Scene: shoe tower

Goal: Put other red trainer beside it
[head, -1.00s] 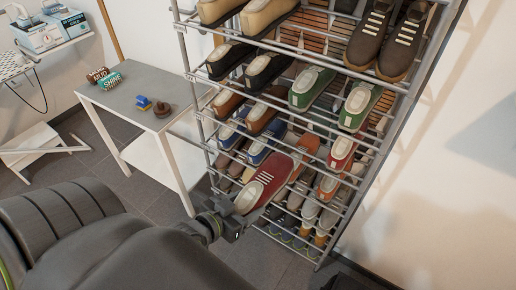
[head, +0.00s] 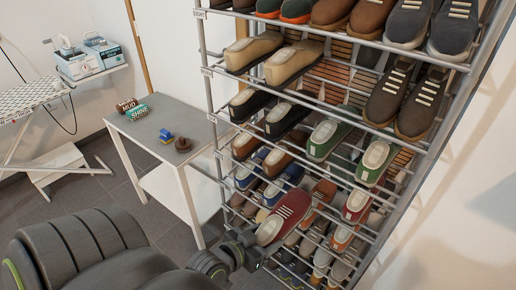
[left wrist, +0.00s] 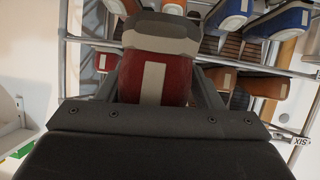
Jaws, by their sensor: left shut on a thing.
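The other red trainer (head: 357,202) stands on a rack shelf to the right of the held one, below a green shoe. The held trainer hides part of the shelves behind it. My right gripper is not in view.
The rack holds several pairs: green shoes (head: 328,137), tan shoes (head: 294,62), blue shoes (head: 284,184) and brown shoes (head: 399,98). A grey side table (head: 158,113) with tins, a brush and a round brown item stands left of the rack.

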